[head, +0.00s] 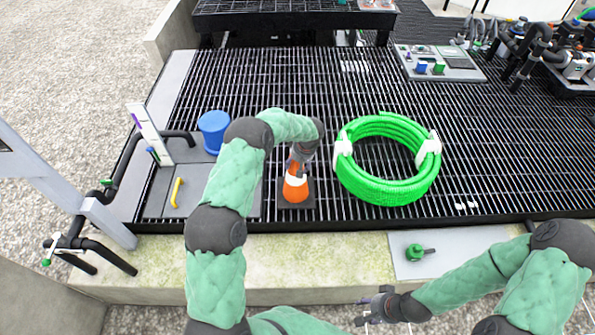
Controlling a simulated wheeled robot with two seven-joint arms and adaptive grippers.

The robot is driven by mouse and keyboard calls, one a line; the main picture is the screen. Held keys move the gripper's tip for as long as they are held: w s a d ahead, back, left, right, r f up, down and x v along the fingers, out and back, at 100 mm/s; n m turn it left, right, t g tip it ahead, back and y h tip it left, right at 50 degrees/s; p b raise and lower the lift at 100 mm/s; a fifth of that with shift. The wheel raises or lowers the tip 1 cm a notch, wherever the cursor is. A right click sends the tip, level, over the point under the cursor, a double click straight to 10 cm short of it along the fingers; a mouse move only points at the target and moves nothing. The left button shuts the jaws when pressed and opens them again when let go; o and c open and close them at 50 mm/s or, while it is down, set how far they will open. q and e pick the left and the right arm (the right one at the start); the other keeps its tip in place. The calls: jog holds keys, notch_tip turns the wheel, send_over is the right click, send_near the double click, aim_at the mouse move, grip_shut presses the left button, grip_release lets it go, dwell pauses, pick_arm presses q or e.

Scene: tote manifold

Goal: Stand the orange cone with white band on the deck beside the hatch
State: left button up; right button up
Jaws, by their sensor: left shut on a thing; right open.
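The orange cone (295,190) with a white band has a dark square base and looks upright over the deck grating (330,205). My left gripper (299,162) reaches down from above and is shut on the cone's upper part, which it partly hides. I cannot tell whether the base touches the grating. The grey hatch (192,196) with a yellow handle (176,193) lies to the left of the cone, partly hidden by my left arm. My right gripper (372,306) is open and empty, low in the picture in front of the deck.
A coiled green hose (388,190) with white ties lies just right of the cone. A blue cylinder (213,130) stands behind the hatch. A green valve (415,252) sits on a grey plate at the front. Black pipes (122,160) edge the left. Grating behind the cone is clear.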

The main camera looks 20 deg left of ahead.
pick_arm(q)
notch_tip(320, 180, down, 6)
jog(key=w+a+b, duration=0.1)
jog(key=w+b, duration=0.1)
jog(key=shift+w+a+f+b, duration=0.15)
jog(key=shift+w+b, duration=0.15)
jog(key=shift+w, duration=0.1)
jog(key=o, duration=1.7)
jog(key=shift+f, duration=0.15)
jog(key=p+v, duration=0.3)
jog(key=v, duration=0.9)
jog(key=shift+s+p, duration=0.15)
jog(key=shift+p, duration=0.2)
